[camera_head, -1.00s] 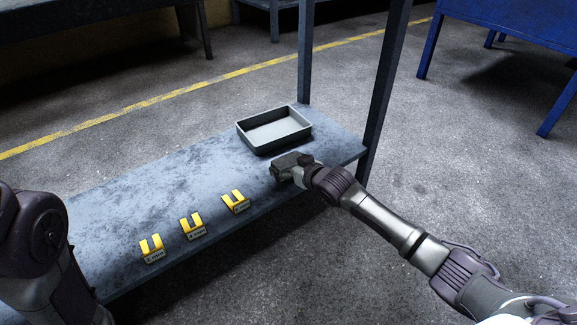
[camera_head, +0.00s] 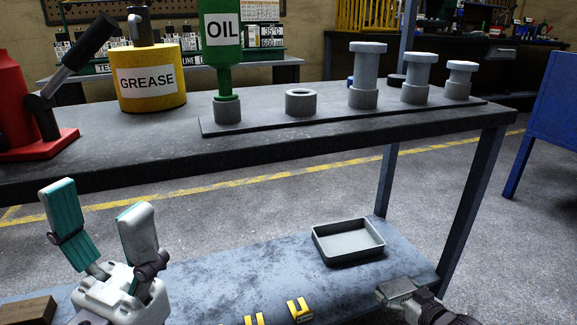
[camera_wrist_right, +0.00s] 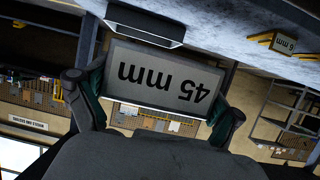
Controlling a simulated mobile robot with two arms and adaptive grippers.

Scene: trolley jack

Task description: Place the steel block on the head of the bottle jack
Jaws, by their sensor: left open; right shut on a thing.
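The steel block (camera_wrist_right: 165,75) is a grey block marked "45 mm", upside down in the right wrist view. My right gripper (camera_wrist_right: 153,100) is shut on it, a finger at each side. In the head view the block (camera_head: 397,288) is low over the lower shelf, at the bottom right. A red body on a red base plate with a black lever, apparently the bottle jack (camera_head: 14,105), stands on the upper bench at the left edge. It is cut off by the frame and its head is not clear. My left gripper (camera_head: 97,208) is open and empty, before the bench's front edge.
The upper bench (camera_head: 290,145) carries a yellow grease can (camera_head: 153,92), a green oil bottle (camera_head: 222,45) and several grey cylindrical pieces. On the lower shelf (camera_head: 220,283) are a grey tray (camera_head: 348,258), yellow pieces (camera_head: 300,310) and a brown block (camera_head: 28,312).

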